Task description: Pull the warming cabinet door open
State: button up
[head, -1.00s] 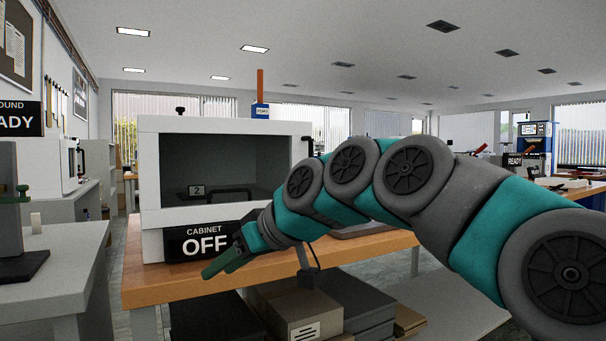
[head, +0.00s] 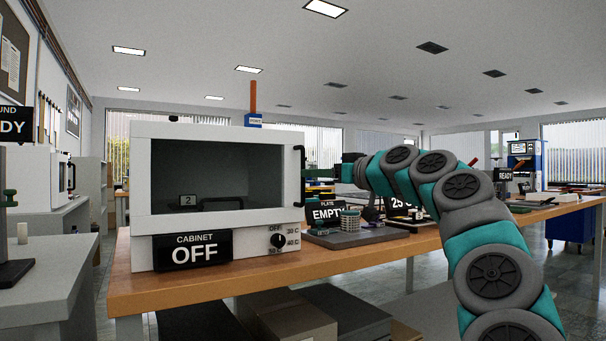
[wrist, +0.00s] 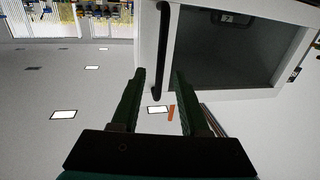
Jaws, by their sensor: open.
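The warming cabinet (head: 215,131) is a white box on the wooden bench. Its door (head: 226,220) has a dark window and looks closed. A black vertical bar handle (head: 299,176) stands on the door's right edge; it also shows in the wrist view (wrist: 163,45). My gripper (head: 318,172) is just right of the handle in the head view, its fingers small there. In the wrist view my gripper (wrist: 159,72) has two green fingers spread apart, with the handle's lower end appearing between them. I see no grip; the depth between fingers and handle is unclear.
An OFF sign (head: 192,250) and a dial (head: 278,241) sit below the door. A tray (head: 352,237) with small parts and an EMPTY sign stands right of the cabinet on the bench (head: 200,285). Boxes lie under the bench. A grey table (head: 50,260) stands at left.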

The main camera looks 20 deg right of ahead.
aim_at(303, 199)
jog(key=shift+p+x, duration=0.35)
jog(key=shift+x, duration=2.3)
jog(key=shift+c, duration=0.2)
grip_shut()
